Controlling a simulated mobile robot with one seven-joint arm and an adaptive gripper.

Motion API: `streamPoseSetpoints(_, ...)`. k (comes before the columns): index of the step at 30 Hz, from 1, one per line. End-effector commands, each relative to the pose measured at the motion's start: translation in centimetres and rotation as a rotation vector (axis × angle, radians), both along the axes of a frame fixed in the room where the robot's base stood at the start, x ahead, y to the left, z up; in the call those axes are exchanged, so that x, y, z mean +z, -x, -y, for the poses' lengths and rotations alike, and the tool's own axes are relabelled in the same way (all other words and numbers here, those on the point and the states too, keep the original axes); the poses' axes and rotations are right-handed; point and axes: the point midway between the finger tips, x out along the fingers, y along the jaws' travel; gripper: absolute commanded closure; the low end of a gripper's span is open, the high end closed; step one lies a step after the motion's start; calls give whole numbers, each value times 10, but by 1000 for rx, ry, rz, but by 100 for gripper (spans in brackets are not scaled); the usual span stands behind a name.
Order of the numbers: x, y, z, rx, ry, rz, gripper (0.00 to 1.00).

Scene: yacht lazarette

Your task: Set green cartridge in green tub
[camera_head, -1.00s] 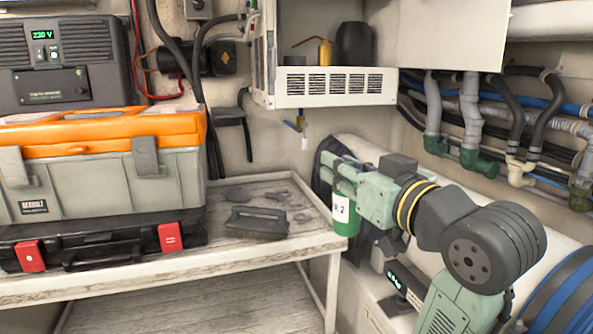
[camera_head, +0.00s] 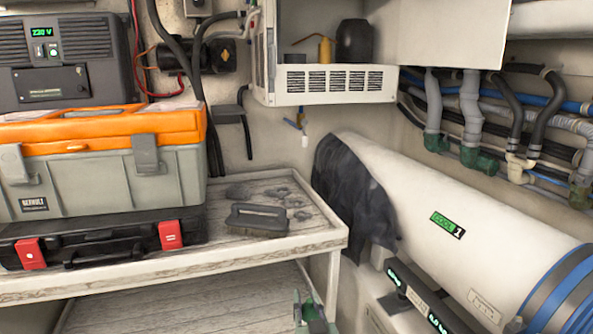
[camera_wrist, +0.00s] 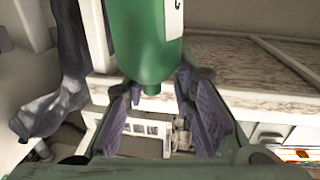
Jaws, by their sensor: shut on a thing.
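The green cartridge (camera_wrist: 150,45) fills the top middle of the wrist view, with a white label partly cut off at the frame's top edge. Its rounded end and small nub point down in that picture. My gripper (camera_wrist: 160,88) is shut on the cartridge, its purple-grey finger pads on either side of the rounded end. In the head view, only a small green part of my gripper and its load (camera_head: 313,318) shows at the bottom edge, by the bench's front leg. I cannot make out a green tub in either view.
A wooden bench (camera_head: 110,285) carries a toolbox (camera_head: 100,180), a black case (camera_head: 100,240) and a brush (camera_head: 258,220). A lower shelf (camera_head: 190,305) lies under it. A white slotted container (camera_wrist: 140,128) shows beyond my fingers.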

Motion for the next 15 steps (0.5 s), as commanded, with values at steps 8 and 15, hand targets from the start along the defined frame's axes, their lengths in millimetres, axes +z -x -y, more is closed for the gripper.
streamPoseSetpoints(8, -119, -30, -16, -96, 0, -2, 100)
streamPoseSetpoints(15, -171, -44, -21, -146, -1, 4, 100)
